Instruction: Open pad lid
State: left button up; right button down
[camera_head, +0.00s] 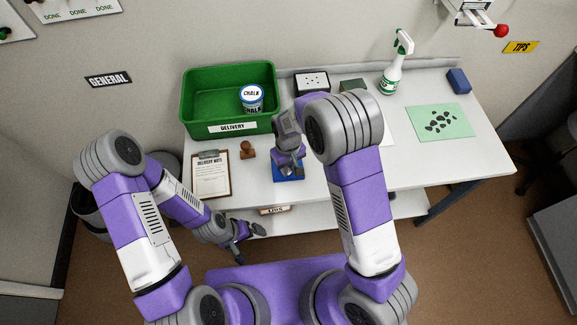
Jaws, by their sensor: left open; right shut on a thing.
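The blue pad (288,176) lies on the white table near its front edge, partly hidden under my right gripper. My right gripper (288,166) points down at the pad and is shut on its lid. The fingertips hide the lid's edge, so I cannot tell whether it is raised. My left gripper (246,252) is open and empty, low in front of the table's front edge.
A wooden stamp (248,150) and a delivery note clipboard (211,174) lie left of the pad. Behind are a green delivery bin (200,105) holding a chalk tub (251,97), a dotted box (312,82) and a spray bottle (391,75). A green mat (460,110) lies right.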

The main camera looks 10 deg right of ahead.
jog(key=shift+w+r+g+p, duration=0.55)
jog(key=shift+r+g+p, duration=0.05)
jog(key=shift+g+p, duration=0.4)
jog(key=shift+w+r+g+p, duration=0.2)
jog(key=shift+w+g+p, duration=0.2)
jog(key=shift+g, duration=0.2)
jog(key=shift+w+r+g, duration=0.1)
jog(key=shift+w+g, duration=0.2)
jog(key=shift+g, duration=0.3)
jog(key=shift+w+r+g, duration=0.25)
jog(key=shift+w+g, duration=0.25)
jog(key=shift+g, duration=0.4)
jog(key=shift+w+b, duration=0.1)
jog(key=shift+b, duration=0.2)
